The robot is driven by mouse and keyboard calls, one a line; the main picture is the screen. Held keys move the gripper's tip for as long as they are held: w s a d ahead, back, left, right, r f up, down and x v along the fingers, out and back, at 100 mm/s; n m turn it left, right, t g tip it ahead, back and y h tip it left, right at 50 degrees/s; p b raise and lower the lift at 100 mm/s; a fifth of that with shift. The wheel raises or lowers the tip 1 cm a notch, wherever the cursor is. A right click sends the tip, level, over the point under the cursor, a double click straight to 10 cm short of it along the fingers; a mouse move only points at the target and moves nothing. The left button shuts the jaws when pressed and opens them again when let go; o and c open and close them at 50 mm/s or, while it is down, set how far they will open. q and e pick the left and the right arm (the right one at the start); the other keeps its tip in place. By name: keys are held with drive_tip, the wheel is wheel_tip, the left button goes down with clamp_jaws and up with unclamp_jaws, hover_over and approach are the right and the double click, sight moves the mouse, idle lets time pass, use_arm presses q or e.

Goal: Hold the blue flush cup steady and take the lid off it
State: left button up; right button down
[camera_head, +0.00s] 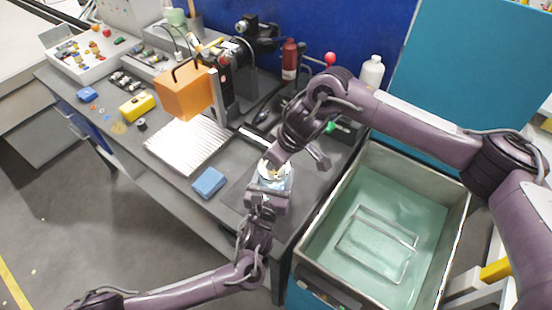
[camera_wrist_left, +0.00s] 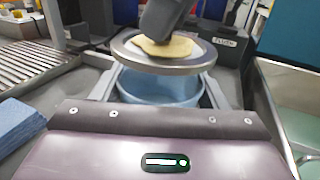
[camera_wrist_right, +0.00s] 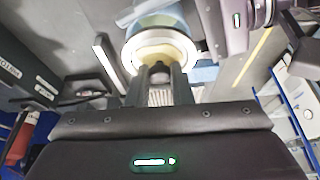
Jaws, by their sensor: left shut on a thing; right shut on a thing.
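The light blue cup (camera_wrist_left: 160,92) stands between the fingers of my left gripper (camera_head: 272,186), which is shut around it; it is mostly hidden in the head view. The round grey metal lid (camera_wrist_left: 160,66), with a pale yellow centre, is over the cup in the left wrist view. A gap seems to show between lid and cup rim. My right gripper (camera_wrist_right: 160,78) comes from above and is shut on the middle of the lid, which also shows in the right wrist view (camera_wrist_right: 183,51). The exact grasp point is partly hidden by the fingers.
A blue block-like cloth (camera_head: 208,182) lies left of the cup, near a ribbed metal plate (camera_head: 187,145) and an orange box (camera_head: 184,93). A large water-filled basin (camera_head: 380,240) is at the right. Red and white bottles stand behind.

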drive_tip(key=shift+r, duration=0.1)
drive_tip(key=shift+r, duration=1.9)
use_arm(q)
drive_tip(key=o, duration=1.4)
drive_tip(key=shift+o, duration=0.2)
drive_tip(key=shift+s, duration=0.1)
